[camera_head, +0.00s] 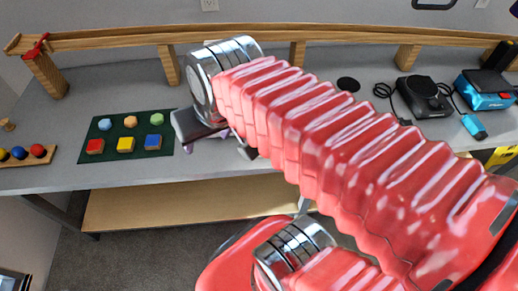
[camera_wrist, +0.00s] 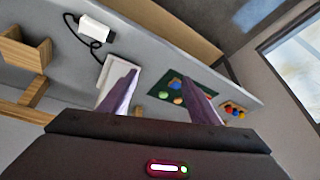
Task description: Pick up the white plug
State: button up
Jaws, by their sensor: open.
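A white block-shaped plug (camera_wrist: 96,28) lies on the grey table at the upper left of the wrist view. A black cable curls from it toward a flat white piece (camera_wrist: 122,72), partly behind my left finger. My gripper (camera_wrist: 162,78) has its two purple fingers wide apart, with nothing between them; the plug is beyond and left of them. In the head view my gripper (camera_head: 210,136) is over the table, mostly hidden by my red arm. I cannot make out the white plug there.
A green mat (camera_head: 104,126) with several coloured shapes lies left of my gripper. A peg board (camera_head: 27,156) is at the far left. A raised wooden beam (camera_head: 120,40) runs along the back. A black device (camera_head: 424,95) and a blue one (camera_head: 484,88) stand at the right.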

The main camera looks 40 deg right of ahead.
jog(key=d+f+m+g+y, duration=0.1)
jog(key=d+f+m, duration=0.4)
jog(key=d+m, duration=0.6)
jog(key=d+f+m+g+y, duration=0.1)
jog(key=d+f+m, duration=0.5)
jog(key=d+m, duration=0.6)
jog(key=d+y, duration=0.1)
jog(key=d, duration=0.2)
jog(key=shift+f+y, duration=0.2)
jog(key=shift+y, duration=0.2)
jog(key=x, duration=0.8)
jog(key=shift+a+f, duration=0.1)
jog(key=shift+f, duration=0.25)
jog(key=shift+f, duration=0.1)
jog(key=shift+g, duration=0.3)
jog(key=shift+x, duration=2.5)
jog(key=shift+c, duration=0.4)
